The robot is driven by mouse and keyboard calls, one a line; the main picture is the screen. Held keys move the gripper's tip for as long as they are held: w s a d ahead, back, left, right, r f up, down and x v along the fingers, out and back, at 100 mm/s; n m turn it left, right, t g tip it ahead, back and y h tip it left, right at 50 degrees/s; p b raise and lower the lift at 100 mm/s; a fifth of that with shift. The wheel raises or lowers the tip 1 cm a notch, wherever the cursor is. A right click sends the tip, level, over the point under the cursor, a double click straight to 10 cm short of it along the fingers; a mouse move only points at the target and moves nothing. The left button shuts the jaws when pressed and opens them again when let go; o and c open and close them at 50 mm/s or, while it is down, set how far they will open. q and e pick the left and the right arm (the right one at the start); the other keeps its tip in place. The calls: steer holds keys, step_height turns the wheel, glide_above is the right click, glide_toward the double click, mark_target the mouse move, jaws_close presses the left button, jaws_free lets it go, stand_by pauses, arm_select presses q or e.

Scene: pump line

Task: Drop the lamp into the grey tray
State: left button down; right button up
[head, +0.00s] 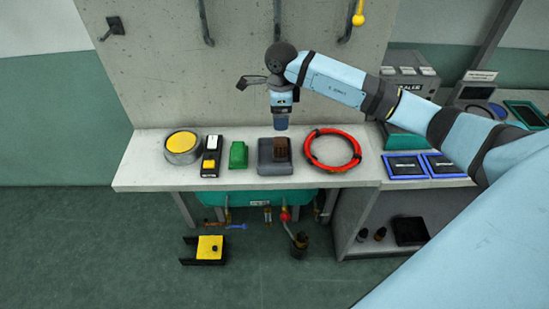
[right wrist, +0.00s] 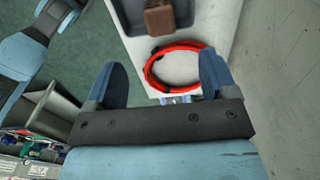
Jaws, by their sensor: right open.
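The grey tray (head: 268,168) stands on the bench with a dark brown block (head: 281,147) in it. The block (right wrist: 159,18) and part of the tray (right wrist: 133,20) also show in the right wrist view. My right gripper (head: 282,123) points down above and behind the tray. Its two blue fingers stand wide apart and empty in the right wrist view (right wrist: 163,82). My left gripper is not in view.
A tin with a yellow top (head: 182,145) and a green box (head: 238,155) are left of the tray. A red ring (head: 333,149) lies close on its right. Blue-rimmed panels (head: 405,166) lie farther right. A wall with hooks (head: 206,30) rises behind the bench.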

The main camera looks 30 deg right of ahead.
step_height(320, 180, up, 7)
steer(key=shift+f+b, duration=0.2)
steer(key=shift+b, duration=0.1)
